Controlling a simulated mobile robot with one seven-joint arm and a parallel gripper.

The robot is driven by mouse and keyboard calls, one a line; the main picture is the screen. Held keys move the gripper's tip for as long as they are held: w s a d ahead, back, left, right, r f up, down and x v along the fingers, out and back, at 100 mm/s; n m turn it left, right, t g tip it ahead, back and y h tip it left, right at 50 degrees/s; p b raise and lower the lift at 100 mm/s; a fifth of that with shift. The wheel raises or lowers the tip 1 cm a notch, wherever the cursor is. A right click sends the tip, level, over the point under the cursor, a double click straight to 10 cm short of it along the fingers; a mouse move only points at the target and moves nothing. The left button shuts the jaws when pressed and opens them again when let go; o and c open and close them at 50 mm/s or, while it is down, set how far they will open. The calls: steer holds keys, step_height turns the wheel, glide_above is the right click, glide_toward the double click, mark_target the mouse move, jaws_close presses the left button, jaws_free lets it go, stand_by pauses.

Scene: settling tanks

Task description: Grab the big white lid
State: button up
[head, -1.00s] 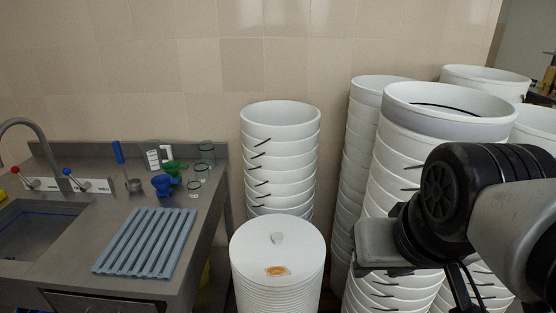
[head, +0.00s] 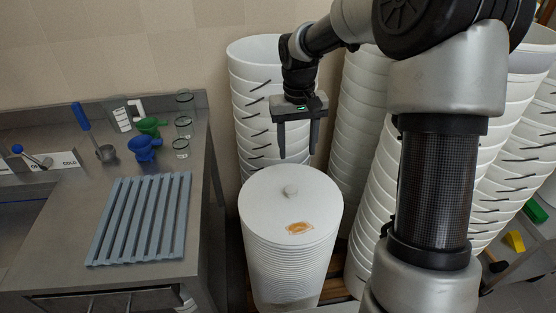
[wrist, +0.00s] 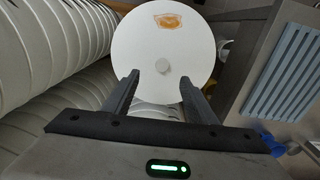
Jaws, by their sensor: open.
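The big white lid (head: 270,205) is the top of a tall stack of round white lids in the head view. It has a small knob in its middle and an orange-brown stain near its front edge. It also shows in the wrist view (wrist: 140,55), with the knob between the fingers in the picture. My gripper (head: 296,156) is open and empty, fingers pointing down. It hangs above the back part of the lid, apart from it, near the knob (head: 290,190).
Stacked white buckets (head: 258,60) stand behind the lids, and more tall bucket stacks (head: 362,110) stand to the right. At left is a steel sink counter with a blue-grey ribbed mat (head: 140,218), funnels (head: 144,147) and glass jars (head: 182,128).

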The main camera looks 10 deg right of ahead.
glide_toward(291, 189)
steer(key=f, duration=0.1)
steer(key=s+f, duration=0.1)
steer(key=f, duration=0.3)
steer(key=shift+s+d+f, duration=0.1)
steer(key=shift+s+d, duration=0.05)
steer(key=shift+d, duration=0.25)
steer(key=shift+w+a+f+p, duration=0.1)
steer(key=shift+w+f+p, duration=0.15)
steer(key=shift+f, duration=0.65)
steer(key=shift+w+a+f+p, duration=0.1)
steer(key=shift+w+f, duration=0.1)
steer(key=shift+f, duration=0.65)
steer(key=shift+w+a+f+p, duration=0.1)
steer(key=shift+w+f+p, duration=0.15)
steer(key=shift+f, duration=0.65)
steer(key=c, duration=1.3)
